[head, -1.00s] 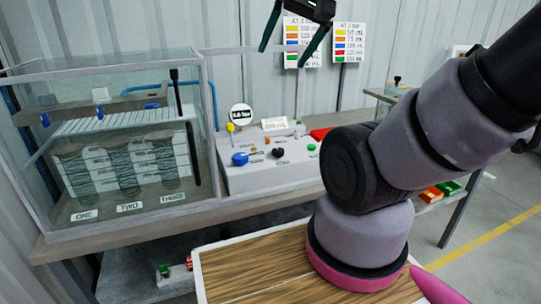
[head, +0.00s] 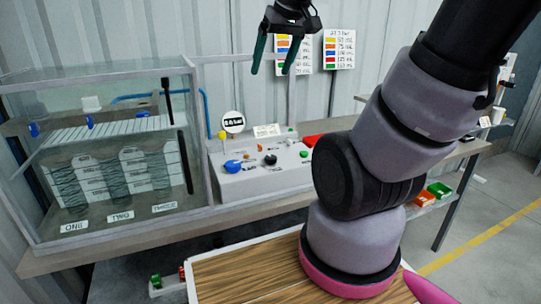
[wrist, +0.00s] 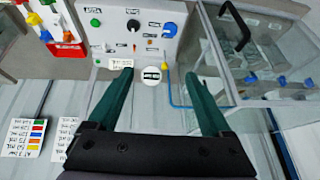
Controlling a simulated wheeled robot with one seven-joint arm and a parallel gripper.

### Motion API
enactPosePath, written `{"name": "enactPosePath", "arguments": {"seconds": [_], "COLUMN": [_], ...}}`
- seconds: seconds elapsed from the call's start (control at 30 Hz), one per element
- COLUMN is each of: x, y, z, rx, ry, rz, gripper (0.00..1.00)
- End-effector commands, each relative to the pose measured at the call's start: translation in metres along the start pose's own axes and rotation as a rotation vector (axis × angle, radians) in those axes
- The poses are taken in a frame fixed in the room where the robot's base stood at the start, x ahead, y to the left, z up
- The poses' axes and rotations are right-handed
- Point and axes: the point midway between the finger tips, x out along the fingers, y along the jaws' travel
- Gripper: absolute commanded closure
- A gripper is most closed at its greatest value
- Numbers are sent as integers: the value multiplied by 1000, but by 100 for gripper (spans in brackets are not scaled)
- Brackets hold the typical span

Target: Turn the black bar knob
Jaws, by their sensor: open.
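In the wrist view the black knob (wrist: 133,25) shows at the top, left of the blue knob (wrist: 170,29). My gripper (head: 270,72) is open and empty, high above the panel near the wall. Its two green fingers (wrist: 160,62) are spread apart and touch nothing. The knob's exact bar angle is too small to tell.
A glass tank (head: 120,170) stands left of the panel. A round white sign (head: 233,122), a yellow-topped stick (head: 222,136) and a white card (head: 267,130) rise behind the panel's knobs. Wall charts (head: 339,50) hang behind. A wooden-topped surface (head: 240,278) is in front.

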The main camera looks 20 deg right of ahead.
Motion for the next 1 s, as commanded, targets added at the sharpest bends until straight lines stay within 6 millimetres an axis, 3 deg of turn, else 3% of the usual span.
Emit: {"name": "enactPosePath", "arguments": {"seconds": [0.1,0.3,0.6,0.73,1.0], "x": [39,110,222,250,274], "y": [15,41,78,85,89], "z": [-22,-46,-52,-48,-39], "rx": [-256,-707,-1302,-1445,-1514], "ry": [-104,-264,-424,-444,-450], "rz": [25,-11,-210,-280,-316], "gripper": [17,17,17,17,17]}}
